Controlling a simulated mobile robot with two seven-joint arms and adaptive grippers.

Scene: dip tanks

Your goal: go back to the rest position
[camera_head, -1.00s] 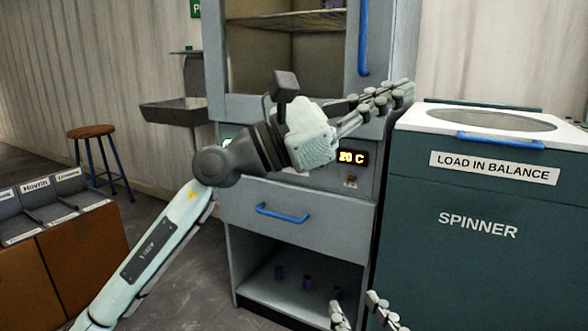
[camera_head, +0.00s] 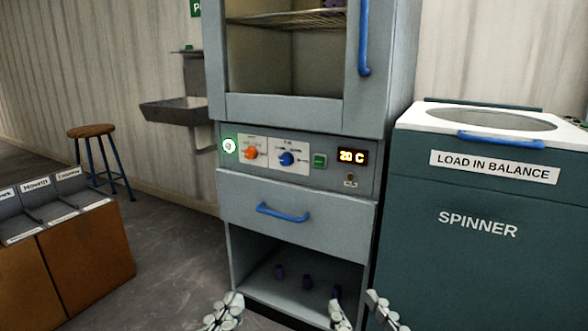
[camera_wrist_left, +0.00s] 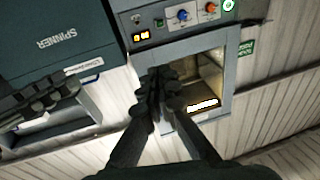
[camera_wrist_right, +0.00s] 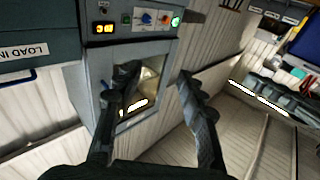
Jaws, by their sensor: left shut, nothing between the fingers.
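My left gripper (camera_head: 228,309) is at the bottom edge of the head view, in front of the cabinet's lower shelf. Its fingers are together and empty, as the left wrist view (camera_wrist_left: 163,82) also shows. My right gripper (camera_head: 359,305) is at the bottom edge, to the right of the left one. Its two fingers stand apart with nothing between them, also in the right wrist view (camera_wrist_right: 158,75). Both grippers are apart from the grey cabinet (camera_head: 290,110). Most of both arms is out of the head view.
The cabinet has an orange knob (camera_head: 251,153), a blue knob (camera_head: 287,159), a 20 C display (camera_head: 352,156) and a drawer (camera_head: 340,218). The spinner (camera_head: 470,260) stands at right. Floor between is clear.

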